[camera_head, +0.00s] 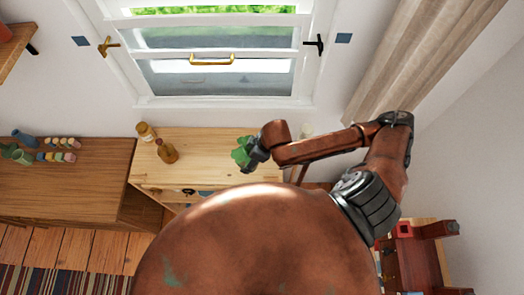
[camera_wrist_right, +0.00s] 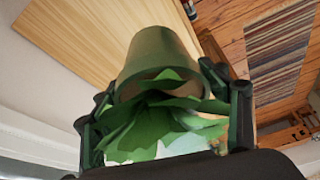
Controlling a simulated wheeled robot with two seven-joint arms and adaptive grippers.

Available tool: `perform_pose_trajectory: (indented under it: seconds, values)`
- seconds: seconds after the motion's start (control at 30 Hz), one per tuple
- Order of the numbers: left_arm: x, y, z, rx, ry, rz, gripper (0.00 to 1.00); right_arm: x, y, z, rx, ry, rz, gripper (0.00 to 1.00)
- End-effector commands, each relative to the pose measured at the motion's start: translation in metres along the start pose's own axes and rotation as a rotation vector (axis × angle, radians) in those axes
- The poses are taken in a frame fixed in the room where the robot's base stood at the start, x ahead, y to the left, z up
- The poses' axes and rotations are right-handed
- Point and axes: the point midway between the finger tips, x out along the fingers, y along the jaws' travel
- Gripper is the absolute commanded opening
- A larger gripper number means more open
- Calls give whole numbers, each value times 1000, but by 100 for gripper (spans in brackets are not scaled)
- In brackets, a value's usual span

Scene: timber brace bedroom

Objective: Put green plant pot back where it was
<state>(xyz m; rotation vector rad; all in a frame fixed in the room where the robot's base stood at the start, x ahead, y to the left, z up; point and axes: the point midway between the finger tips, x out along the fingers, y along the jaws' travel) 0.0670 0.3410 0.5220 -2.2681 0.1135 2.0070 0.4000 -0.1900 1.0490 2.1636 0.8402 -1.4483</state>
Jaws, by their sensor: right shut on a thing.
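The green plant pot (camera_head: 241,153) is in my right gripper (camera_head: 256,158), over the right part of the light wooden dresser (camera_head: 208,138). In the right wrist view, the pot (camera_wrist_right: 160,55) sits between the two fingers of the right gripper (camera_wrist_right: 166,108), which are shut on it. Its green leaves (camera_wrist_right: 155,128) fill the space nearest the palm. I cannot tell whether the pot's base touches the dresser top. My left gripper is not in view.
A brown bottle (camera_head: 167,152) and a yellowish jar (camera_head: 146,132) stand at the dresser's left. A darker table (camera_head: 85,178) holds cups and coloured blocks. A window (camera_head: 215,65) and curtain (camera_head: 425,50) are behind. The dresser's middle top is clear.

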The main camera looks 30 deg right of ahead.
Motion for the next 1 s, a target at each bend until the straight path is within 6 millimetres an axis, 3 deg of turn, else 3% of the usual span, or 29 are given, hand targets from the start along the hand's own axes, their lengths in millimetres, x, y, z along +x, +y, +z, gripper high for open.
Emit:
perform_pose_trajectory:
  seconds: [0.23,0.43,0.8,1.0]
  values:
    - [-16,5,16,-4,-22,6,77,13,55,20,2,1,6,13]
    - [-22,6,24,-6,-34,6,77,44,78,38,2,2,2,13]
    - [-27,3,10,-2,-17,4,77,67,98,52,0,3,1,13]
    - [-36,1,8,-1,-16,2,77,89,96,60,0,4,0,13]
